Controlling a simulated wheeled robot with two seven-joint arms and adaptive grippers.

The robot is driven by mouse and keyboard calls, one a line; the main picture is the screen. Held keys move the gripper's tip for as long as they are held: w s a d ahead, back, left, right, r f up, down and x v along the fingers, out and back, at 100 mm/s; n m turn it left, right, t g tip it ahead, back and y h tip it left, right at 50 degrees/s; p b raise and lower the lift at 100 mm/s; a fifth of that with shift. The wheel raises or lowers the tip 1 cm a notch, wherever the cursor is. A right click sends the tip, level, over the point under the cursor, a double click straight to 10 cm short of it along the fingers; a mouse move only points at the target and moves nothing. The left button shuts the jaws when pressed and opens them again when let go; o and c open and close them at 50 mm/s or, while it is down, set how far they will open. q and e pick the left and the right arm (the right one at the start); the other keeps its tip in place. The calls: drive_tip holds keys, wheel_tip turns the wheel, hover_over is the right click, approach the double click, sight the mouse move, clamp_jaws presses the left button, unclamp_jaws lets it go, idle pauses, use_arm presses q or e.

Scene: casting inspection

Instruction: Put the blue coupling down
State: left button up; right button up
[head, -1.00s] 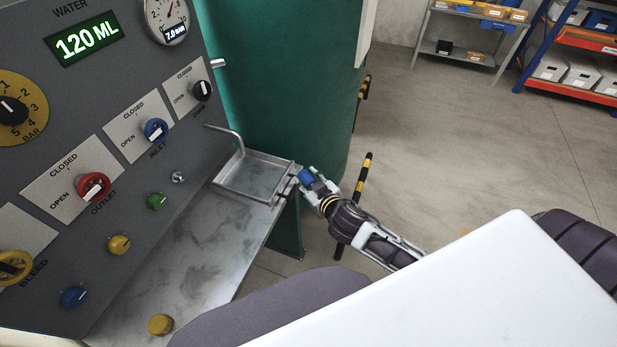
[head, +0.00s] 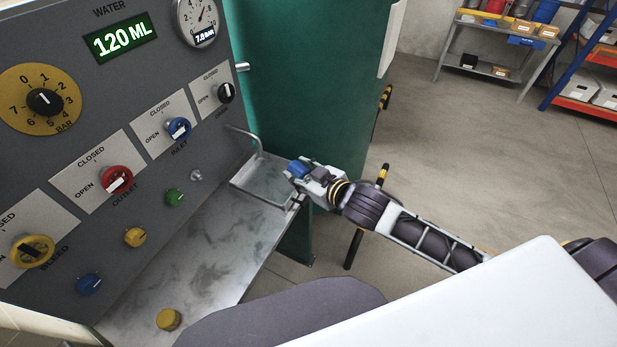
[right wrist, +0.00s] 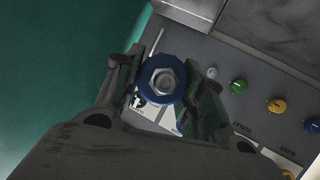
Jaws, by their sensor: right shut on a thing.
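The blue coupling (head: 298,168) is between the fingers of my right gripper (head: 305,172), which is shut on it. In the right wrist view the blue coupling (right wrist: 161,79) is a round blue ring with a metal hex centre, with a finger on each side. In the head view the coupling and gripper are at the right end of the metal shelf, by the small metal tray (head: 262,183). I cannot tell whether the coupling touches the tray. My left gripper is not in view.
The grey panel (head: 120,120) carries valve knobs, a dial and several coloured caps. A bent pipe (head: 250,140) stands out over the tray. A green cabinet (head: 310,80) stands behind; open floor lies right.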

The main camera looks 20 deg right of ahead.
drive_tip(key=a+r+n+g+y, duration=0.2)
drive_tip(key=a+r+n+y, duration=0.1)
drive_tip(key=a+r, duration=0.4)
drive_tip(key=shift+s+r+n+y, duration=0.3)
drive_tip(key=shift+r+y, duration=0.2)
drive_tip(key=shift+r, duration=1.05)
drive_tip(key=shift+w+a+f, duration=0.1)
drive_tip(key=shift+w, duration=0.05)
drive_tip(key=w+a+f+n+g+y, duration=0.3)
drive_tip(key=w+a+f+n+g, duration=0.1)
drive_tip(key=f, duration=0.1)
drive_tip(key=shift+w+a+f+n, duration=0.15)
drive_tip(key=shift+w+f+n, duration=0.05)
drive_tip(key=shift+f+n, duration=0.1)
idle(0.6)
drive_tip(key=shift+w+a+r+m, duration=0.1)
drive_tip(key=shift+r+m, duration=0.2)
drive_tip(key=shift+m, duration=0.1)
idle(0.7)
drive_tip(key=shift+r+t+h, duration=0.3)
drive_tip(key=shift+r+t, duration=0.05)
drive_tip(key=shift+t, duration=0.15)
drive_tip(key=shift+a+r+m, duration=0.15)
drive_tip(key=shift+m, duration=0.25)
drive_tip(key=shift+t, duration=0.3)
